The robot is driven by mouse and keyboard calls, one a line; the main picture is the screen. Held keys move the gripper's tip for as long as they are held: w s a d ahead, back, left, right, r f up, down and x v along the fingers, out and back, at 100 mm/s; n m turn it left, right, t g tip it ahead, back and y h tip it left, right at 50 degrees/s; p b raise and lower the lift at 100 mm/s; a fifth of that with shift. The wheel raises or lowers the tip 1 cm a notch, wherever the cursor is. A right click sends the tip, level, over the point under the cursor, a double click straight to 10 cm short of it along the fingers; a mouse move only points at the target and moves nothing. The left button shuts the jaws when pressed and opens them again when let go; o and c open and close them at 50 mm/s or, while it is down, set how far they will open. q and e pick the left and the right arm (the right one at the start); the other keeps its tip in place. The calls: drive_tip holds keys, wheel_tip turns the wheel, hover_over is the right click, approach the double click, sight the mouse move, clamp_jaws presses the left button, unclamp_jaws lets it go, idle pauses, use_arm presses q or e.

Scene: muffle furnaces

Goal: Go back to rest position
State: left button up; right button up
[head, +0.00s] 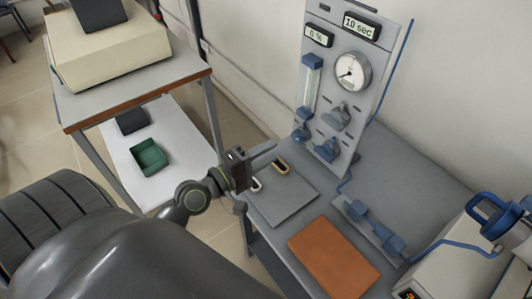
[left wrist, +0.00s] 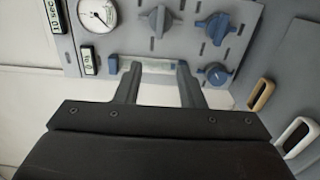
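My left gripper (head: 268,156) reaches in from the left over the left edge of the grey bench (head: 428,190). Its two fingers are apart in the left wrist view (left wrist: 158,70), with nothing held between them. It points toward the grey gas panel (head: 322,95), which has a round gauge (head: 351,72), blue and grey knobs and a flow tube (head: 309,85). The fingertips overlap the panel's lower part in the wrist view; I cannot tell the exact gap. My right gripper is not in view.
A grey plate (head: 290,205) and an orange-brown slab (head: 333,258) lie on the bench. Two looped handles, one tan (head: 281,166), are near the gripper. A blue-handled device (head: 455,270) stands at right. A shelved table (head: 130,95) with a green tray (head: 149,157) is at left.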

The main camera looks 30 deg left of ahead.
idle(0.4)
use_arm(q)
drive_tip(key=s+d+f+m+g, duration=0.2)
drive_tip(key=s+f+m+g, duration=0.2)
drive_tip(key=f+m, duration=0.15)
drive_tip(key=s+a+f+m+g+y, duration=0.4)
drive_tip(key=s+f+g, duration=0.1)
drive_tip(key=s, duration=0.3)
drive_tip(key=s+a+f+m+g+y, duration=0.3)
drive_tip(key=s+f+m+g+y, duration=0.1)
drive_tip(key=s, duration=0.4)
wheel_tip(320, 180, down, 25)
drive_tip(key=a+g, duration=0.2)
drive_tip(key=s+d+f, duration=0.1)
drive_tip(key=s+f, duration=1.3)
drive_tip(key=s, duration=0.1)
drive_tip(key=shift+d+f+g+h, duration=0.3)
drive_tip(key=shift+f+g+h, duration=0.1)
